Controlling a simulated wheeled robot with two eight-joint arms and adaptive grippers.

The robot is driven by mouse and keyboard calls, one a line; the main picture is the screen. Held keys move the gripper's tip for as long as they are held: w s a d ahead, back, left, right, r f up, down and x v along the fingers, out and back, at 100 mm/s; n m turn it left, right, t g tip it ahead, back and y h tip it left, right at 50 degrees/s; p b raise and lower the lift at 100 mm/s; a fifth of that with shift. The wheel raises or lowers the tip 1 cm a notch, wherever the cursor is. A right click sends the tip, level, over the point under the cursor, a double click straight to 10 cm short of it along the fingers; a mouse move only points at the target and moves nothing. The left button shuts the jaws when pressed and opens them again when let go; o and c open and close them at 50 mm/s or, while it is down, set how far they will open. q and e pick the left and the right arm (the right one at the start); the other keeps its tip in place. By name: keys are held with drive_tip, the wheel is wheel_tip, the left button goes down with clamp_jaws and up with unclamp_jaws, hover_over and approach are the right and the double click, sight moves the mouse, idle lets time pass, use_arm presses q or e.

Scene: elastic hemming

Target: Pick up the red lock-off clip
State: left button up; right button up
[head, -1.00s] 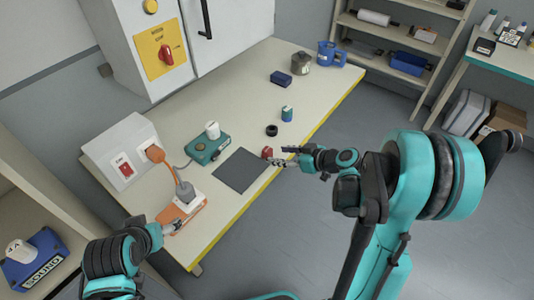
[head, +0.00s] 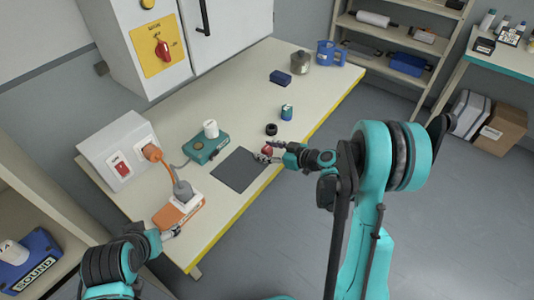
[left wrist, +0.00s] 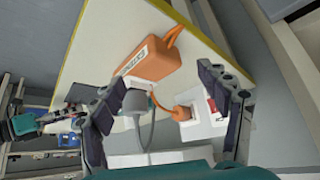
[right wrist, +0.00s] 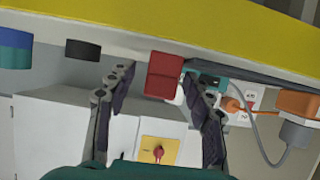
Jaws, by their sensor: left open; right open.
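The red lock-off clip (head: 267,150) lies on the workbench near its front edge, just right of the dark mat. In the right wrist view the clip (right wrist: 164,75) is a red block between and beyond the two fingertips. My right gripper (head: 264,152) is open around or just in front of the clip; I cannot tell whether a finger touches it. My left gripper (left wrist: 165,90) is open. In the head view it is at the bench's front left, near the orange device (head: 178,211).
A dark mat (head: 238,169) lies left of the clip. A black ring (head: 271,129) and a blue-green can (head: 287,112) stand behind it. The bench has a yellow front edge (head: 235,218).

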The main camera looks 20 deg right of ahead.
drive_tip(key=c, duration=1)
drive_tip(key=shift+c, duration=0.2)
drive_tip(key=shift+r, duration=0.1)
